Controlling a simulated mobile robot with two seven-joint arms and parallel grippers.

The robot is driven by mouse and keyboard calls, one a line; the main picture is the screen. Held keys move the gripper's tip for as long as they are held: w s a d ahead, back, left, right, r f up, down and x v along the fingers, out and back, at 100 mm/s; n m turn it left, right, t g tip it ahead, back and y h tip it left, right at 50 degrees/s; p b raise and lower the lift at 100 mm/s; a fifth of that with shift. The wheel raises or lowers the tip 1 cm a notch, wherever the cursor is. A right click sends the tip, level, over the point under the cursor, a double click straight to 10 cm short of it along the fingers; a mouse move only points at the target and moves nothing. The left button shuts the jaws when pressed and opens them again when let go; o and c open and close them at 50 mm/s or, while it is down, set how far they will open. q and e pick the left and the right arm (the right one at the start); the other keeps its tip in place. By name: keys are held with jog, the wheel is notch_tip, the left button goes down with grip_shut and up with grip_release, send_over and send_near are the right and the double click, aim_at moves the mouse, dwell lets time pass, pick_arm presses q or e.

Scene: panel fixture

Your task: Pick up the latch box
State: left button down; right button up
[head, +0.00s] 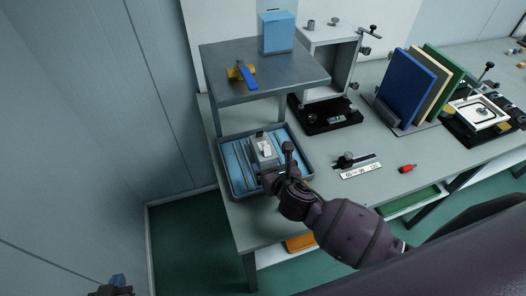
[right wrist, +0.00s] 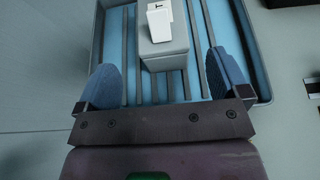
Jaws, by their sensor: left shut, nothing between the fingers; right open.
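A grey box with a white raised piece on top, which looks like the latch box (head: 264,158), stands in a blue-lined tray (head: 237,192) under a raised shelf. It also shows in the right wrist view (right wrist: 163,52), upright at the top centre. My right gripper (head: 279,162) is over the near end of the tray, open. In the right wrist view its blue fingers (right wrist: 160,66) are spread wider than the box, with the box ahead between them; I see no contact. My left gripper (head: 115,286) is shut and empty, partly cut off at the bottom left, far from the tray.
The shelf (head: 265,75) above the tray holds a light blue box (head: 277,32) and a yellow-and-blue part (head: 243,75). A black fixture (head: 325,115), a slider with a label (head: 357,165) and a red item (head: 407,168) lie to the right. Upright panels (head: 405,88) stand farther right.

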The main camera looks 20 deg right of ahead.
aim_at(268, 156)
jog(key=shift+r+x, duration=0.2)
jog(key=shift+x, duration=2.9)
jog(key=shift+w+d, duration=0.1)
jog(key=shift+d, duration=0.1)
jog(key=shift+c, duration=0.2)
jog(key=c, duration=1.2)
jog(key=shift+r, duration=0.1)
jog(key=shift+c, duration=0.5)
